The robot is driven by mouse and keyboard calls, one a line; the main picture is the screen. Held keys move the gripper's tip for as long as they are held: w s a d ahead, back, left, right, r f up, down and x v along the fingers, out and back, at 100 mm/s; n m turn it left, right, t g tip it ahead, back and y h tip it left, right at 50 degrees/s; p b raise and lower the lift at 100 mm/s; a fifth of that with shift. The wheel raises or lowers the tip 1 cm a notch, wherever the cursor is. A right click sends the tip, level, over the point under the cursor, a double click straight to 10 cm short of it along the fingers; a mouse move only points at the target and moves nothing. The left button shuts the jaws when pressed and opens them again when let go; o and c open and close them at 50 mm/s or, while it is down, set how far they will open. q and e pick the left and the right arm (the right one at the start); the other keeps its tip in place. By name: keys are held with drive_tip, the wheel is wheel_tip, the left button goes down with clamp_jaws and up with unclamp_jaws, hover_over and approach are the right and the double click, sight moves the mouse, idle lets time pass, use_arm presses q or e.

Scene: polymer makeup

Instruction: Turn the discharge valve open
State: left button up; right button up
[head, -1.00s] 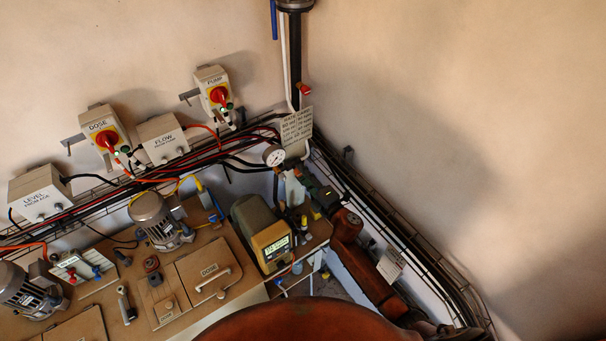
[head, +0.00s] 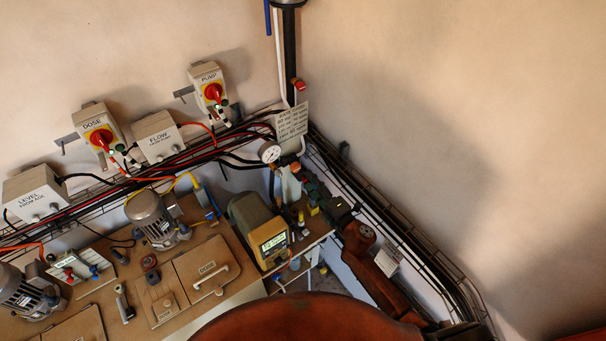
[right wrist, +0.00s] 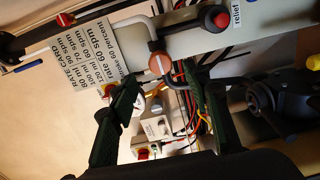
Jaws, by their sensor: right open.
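In the right wrist view, a round orange-red knob with a pale bar (right wrist: 160,63) sits on a bent white pipe, just beyond and between my fingertips. I cannot read a label on it, so I cannot tell if it is the discharge valve. My right gripper (right wrist: 163,82) is open, with dark green fingers apart and nothing visibly held. In the head view my right gripper (head: 313,184) is beside the white pipework, below the rate card; its fingertips are hard to make out. My left gripper is not in view.
A red knob (right wrist: 220,18) is beside a "relief" label. A rate card (head: 292,122), gauge (head: 270,153) and dosing pump (head: 262,232) crowd the corner. A wire cable tray (head: 430,255) runs along the right wall. A large rusty-red rounded surface fills the bottom.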

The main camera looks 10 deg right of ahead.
drive_tip(key=shift+v, duration=2.35)
